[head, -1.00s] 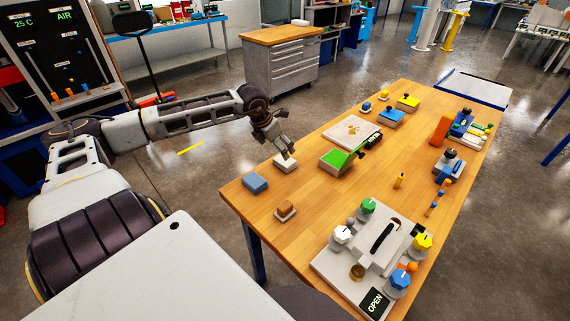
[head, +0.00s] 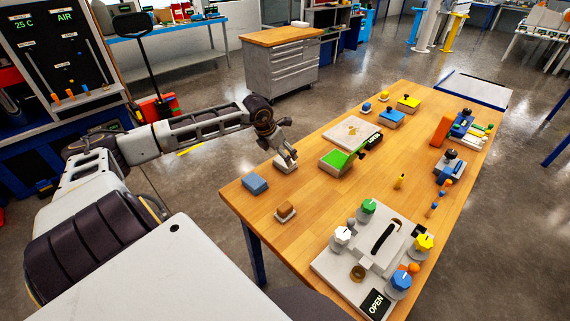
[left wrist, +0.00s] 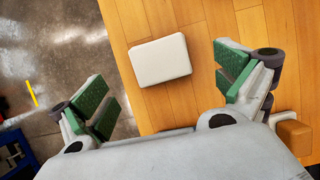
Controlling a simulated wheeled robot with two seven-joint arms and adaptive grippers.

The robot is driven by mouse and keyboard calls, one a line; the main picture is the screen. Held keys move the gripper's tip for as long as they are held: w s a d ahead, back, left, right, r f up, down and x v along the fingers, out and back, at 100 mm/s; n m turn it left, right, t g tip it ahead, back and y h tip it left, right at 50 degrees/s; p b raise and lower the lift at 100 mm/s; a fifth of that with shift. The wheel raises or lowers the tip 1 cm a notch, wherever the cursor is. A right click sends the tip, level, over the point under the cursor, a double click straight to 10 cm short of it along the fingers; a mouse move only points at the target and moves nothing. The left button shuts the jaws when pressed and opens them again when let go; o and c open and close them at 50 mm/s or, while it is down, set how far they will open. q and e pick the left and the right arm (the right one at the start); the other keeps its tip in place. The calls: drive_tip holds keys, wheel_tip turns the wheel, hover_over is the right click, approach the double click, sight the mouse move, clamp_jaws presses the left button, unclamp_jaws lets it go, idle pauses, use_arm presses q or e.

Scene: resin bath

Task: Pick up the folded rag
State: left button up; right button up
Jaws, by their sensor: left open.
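A white, flat, rounded pad, which looks like the folded rag (head: 280,167), lies near the left edge of the wooden table (head: 322,225). In the left wrist view the rag (left wrist: 160,60) lies flat on the wood between the lines of the two fingers. My left gripper (head: 287,158) is open and empty, pointing down just above the rag and partly hiding it in the head view. Its green-padded fingers (left wrist: 161,85) stand wide apart in the left wrist view, with clear space on both sides of the rag. My right gripper is not in view.
A blue block (head: 255,183) and a brown-topped block (head: 286,209) stand nearby on the table. A green-topped box (head: 343,158) and a pale board (head: 352,131) lie beyond the rag. A panel with coloured knobs (head: 375,250) fills the near end.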

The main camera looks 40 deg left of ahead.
sight(283, 161)
use_arm(q)
drive_tip(key=shift+x, duration=1.25)
drive_tip(key=shift+w+f+p, duration=0.25)
drive_tip(key=shift+f+p, duration=0.1)
drive_tip(key=shift+f, duration=0.3)
drive_tip(key=shift+w+f, duration=0.2)
drive_tip(key=shift+f, duration=0.4)
drive_tip(key=shift+c, duration=1.2)
drive_tip(key=c, duration=0.9)
drive_tip(key=shift+o, duration=0.2)
drive_tip(key=shift+r, duration=0.2)
drive_tip(key=shift+w+r, duration=0.1)
drive_tip(key=shift+r, duration=0.5)
wheel_tip(283, 161, up, 3)
drive_tip(key=shift+r, duration=0.25)
wheel_tip(283, 161, up, 4)
drive_tip(key=shift+r+b, duration=0.1)
drive_tip(key=shift+b, duration=0.3)
drive_tip(key=shift+r, duration=0.4)
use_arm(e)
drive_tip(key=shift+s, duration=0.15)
